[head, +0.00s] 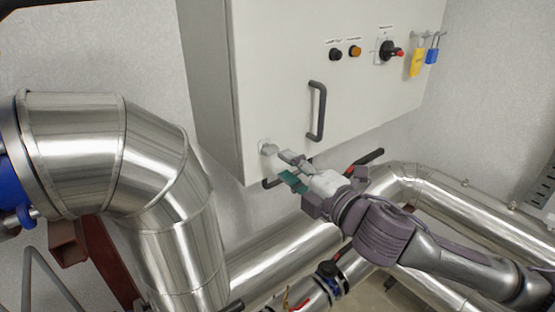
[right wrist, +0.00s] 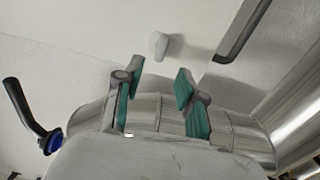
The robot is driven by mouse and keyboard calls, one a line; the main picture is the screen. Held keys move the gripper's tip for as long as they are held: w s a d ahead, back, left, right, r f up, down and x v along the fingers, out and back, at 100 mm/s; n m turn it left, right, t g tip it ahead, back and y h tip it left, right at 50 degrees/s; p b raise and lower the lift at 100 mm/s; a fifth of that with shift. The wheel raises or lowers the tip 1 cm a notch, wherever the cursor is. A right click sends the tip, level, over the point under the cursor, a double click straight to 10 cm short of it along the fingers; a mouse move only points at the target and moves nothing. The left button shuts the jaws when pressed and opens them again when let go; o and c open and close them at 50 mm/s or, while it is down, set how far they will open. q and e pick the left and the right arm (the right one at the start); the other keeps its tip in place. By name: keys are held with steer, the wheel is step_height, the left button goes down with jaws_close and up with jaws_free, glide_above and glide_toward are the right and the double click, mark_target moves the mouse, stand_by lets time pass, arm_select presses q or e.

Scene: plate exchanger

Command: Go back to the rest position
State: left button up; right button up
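My right gripper (head: 290,171) is in front of the lower left part of a pale grey control cabinet (head: 280,60). In the right wrist view its two green-padded fingers (right wrist: 157,100) are apart with nothing between them, so it is open and empty. A small light grey knob or latch (head: 268,148) on the cabinet door is close beyond the fingertips; in the right wrist view it (right wrist: 160,45) lies ahead of them, apart from both fingers. My left gripper is not in view.
A dark door handle (head: 317,110) stands out right of the gripper. Higher are buttons (head: 345,52), a rotary switch (head: 389,51) and yellow (head: 417,62) and blue (head: 432,55) padlocks. A large metal-clad pipe (head: 150,170) is at left; more pipes (head: 280,255) run below my right arm.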

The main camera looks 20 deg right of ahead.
steer(key=shift+s+d, duration=0.15)
steer(key=shift+s, duration=0.4)
steer(key=shift+w, duration=0.1)
